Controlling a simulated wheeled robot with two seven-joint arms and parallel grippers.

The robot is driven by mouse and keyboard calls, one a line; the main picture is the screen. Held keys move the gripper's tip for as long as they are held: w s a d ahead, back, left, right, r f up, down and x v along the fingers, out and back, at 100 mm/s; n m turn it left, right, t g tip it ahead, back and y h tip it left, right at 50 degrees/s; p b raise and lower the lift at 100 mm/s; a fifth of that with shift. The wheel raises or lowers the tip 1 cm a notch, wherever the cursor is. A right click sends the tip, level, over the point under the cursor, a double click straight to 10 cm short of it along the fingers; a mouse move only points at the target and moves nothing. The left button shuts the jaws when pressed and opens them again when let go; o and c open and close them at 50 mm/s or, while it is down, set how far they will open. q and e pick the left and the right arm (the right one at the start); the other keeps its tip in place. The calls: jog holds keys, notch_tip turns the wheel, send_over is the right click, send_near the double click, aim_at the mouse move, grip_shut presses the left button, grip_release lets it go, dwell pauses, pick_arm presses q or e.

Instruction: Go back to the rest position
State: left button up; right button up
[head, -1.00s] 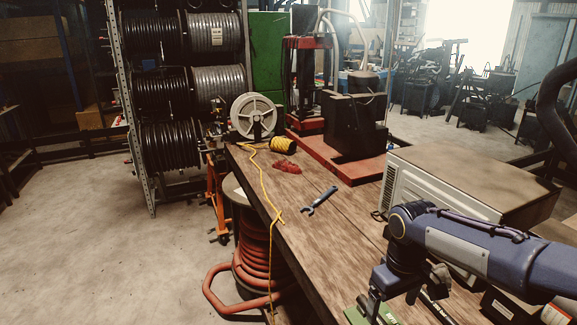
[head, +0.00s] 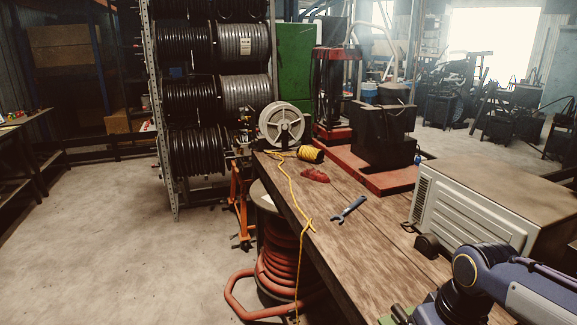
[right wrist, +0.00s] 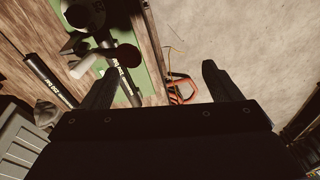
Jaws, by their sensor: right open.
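My right arm (head: 490,275) comes in at the lower right of the head view, over the near end of the wooden workbench (head: 385,240). Its gripper cannot be made out in the head view. In the right wrist view my right gripper (right wrist: 161,68) has its two fingers wide apart with nothing between them. Below it are the bench edge, a green base (right wrist: 145,75) with dark and metal parts on it, and the floor. My left gripper is not in view.
A blue wrench (head: 348,208), a red item (head: 315,175) and a yellow rope (head: 290,190) lie on the bench. A white-sided box (head: 465,215) stands on its right. An orange hose coil (head: 280,265) sits beside the bench. The floor (head: 110,220) at left is clear.

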jog(key=s+a+f+m+t+y, duration=0.2)
jog(key=s+a+m+t, duration=0.2)
jog(key=s, duration=0.8)
jog(key=shift+s+y, duration=0.3)
jog(key=shift+s, duration=0.1)
